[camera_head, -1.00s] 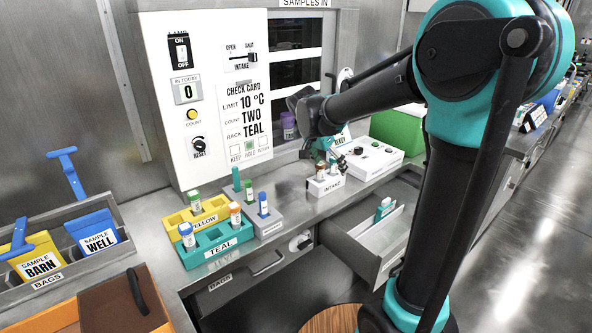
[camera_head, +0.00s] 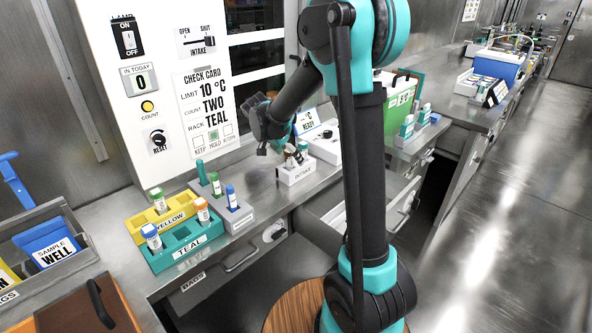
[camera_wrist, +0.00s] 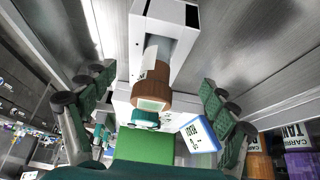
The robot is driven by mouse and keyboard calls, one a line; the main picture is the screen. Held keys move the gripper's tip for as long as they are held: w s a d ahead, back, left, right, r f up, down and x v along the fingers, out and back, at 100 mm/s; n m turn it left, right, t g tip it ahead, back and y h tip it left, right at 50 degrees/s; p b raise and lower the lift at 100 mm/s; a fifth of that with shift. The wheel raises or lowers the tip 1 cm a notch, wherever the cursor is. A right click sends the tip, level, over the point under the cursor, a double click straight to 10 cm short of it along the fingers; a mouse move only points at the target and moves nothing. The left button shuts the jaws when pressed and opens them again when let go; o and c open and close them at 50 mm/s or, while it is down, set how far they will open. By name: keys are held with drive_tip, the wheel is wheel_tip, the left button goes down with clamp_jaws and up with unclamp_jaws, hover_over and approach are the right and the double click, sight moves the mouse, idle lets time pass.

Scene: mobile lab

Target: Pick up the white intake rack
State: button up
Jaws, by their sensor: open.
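The white intake rack (camera_head: 296,175), labelled INTAKE, stands on the steel counter below the white panel. Small capped vials (camera_head: 291,160) sit in its top, partly hidden by my gripper. My gripper (camera_head: 292,146) is just above and behind the rack, reaching down toward it. In the wrist view, my gripper (camera_wrist: 160,100) is open, with green fingers spread on the left and right. I cannot see either finger touching the rack.
The teal rack (camera_head: 165,262), yellow rack (camera_head: 140,221) and a grey rack (camera_head: 238,221) stand left of the intake rack. A white box (camera_head: 325,148) is close behind on the right, with a green bin (camera_head: 398,112) beyond. An open drawer (camera_head: 399,217) juts out below the counter.

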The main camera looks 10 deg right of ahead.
sight(296, 163)
drive_tip(key=shift+s+d+x, duration=0.1)
drive_tip(key=shift+d+x, duration=0.05)
drive_tip(key=shift+x, duration=1.25)
drive_tip(key=shift+s+d+x, duration=0.1)
drive_tip(key=shift+s+x, duration=0.05)
drive_tip(key=shift+x, duration=1.25)
drive_tip(key=shift+d, duration=0.1)
drive_tip(key=c, duration=1.3)
